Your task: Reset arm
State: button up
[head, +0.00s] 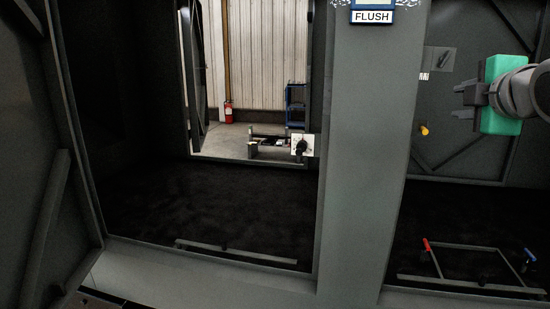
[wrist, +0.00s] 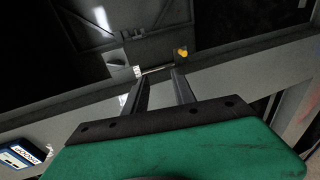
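My gripper (head: 459,101) is at the upper right of the head view, in front of the right-hand opening, with its green body behind the fingers. In the wrist view its two dark fingers (wrist: 159,80) stand apart with nothing held between them. Beyond the fingertips are a grey frame edge, a pale rod-like part (wrist: 155,71) and a yellow knob (wrist: 183,52). The yellow knob also shows in the head view (head: 424,130), on the dark panel left of and below my gripper. The fingers' distance to the panel is hard to judge.
A grey post (head: 372,150) with a FLUSH sign (head: 372,17) divides two dark bays. A bracket frame with a red handle (head: 427,245) and a blue handle (head: 529,258) lies at lower right. An open door (head: 30,150) stands at left. A fire extinguisher (head: 228,112) is far behind.

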jog(key=w+a+f+m+g+y+p, duration=0.1)
jog(key=a+f+m+g+p, duration=0.25)
jog(key=a+f, duration=0.35)
jog(key=a+f+m+g+y+p, duration=0.25)
jog(key=a+f+m, duration=0.2)
jog(key=f, duration=0.45)
jog(key=s+a+f+m+g+p, duration=0.3)
jog(key=s+a+f+m, duration=0.1)
jog(key=s+f, duration=0.4)
jog(key=s+a+f+m+g+p, duration=0.3)
jog(key=s+a+f, duration=0.2)
jog(key=s+f, duration=0.3)
notch_tip(320, 180, down, 4)
jog(key=shift+m, duration=0.4)
jog(key=shift+o, duration=0.5)
jog(key=shift+h, duration=0.25)
jog(key=shift+d, duration=0.1)
